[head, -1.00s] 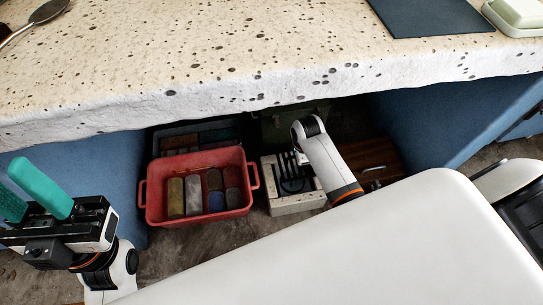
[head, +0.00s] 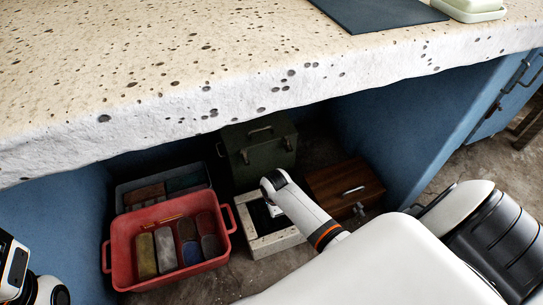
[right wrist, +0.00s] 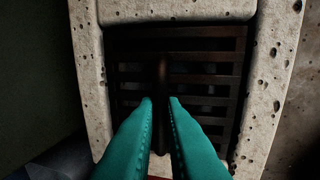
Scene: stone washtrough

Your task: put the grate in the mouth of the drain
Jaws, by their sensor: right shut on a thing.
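The grate (right wrist: 208,68), dark with slats and a raised middle bar, lies within the pale pitted stone surround of the drain (right wrist: 88,65) in the right wrist view. My right gripper (right wrist: 161,101) has its teal fingers shut on the middle bar. Dark slats fill most of the opening; I cannot tell whether the grate is fully seated. My left gripper (head: 12,268) shows only partly at the left edge, fingers out of frame.
A red tub (head: 122,250) with several coloured blocks stands left of the drain, close to it. A grey tray (head: 122,190) is behind the tub. A green box (head: 258,150) stands behind the drain, a wooden box (head: 345,187) to its right.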

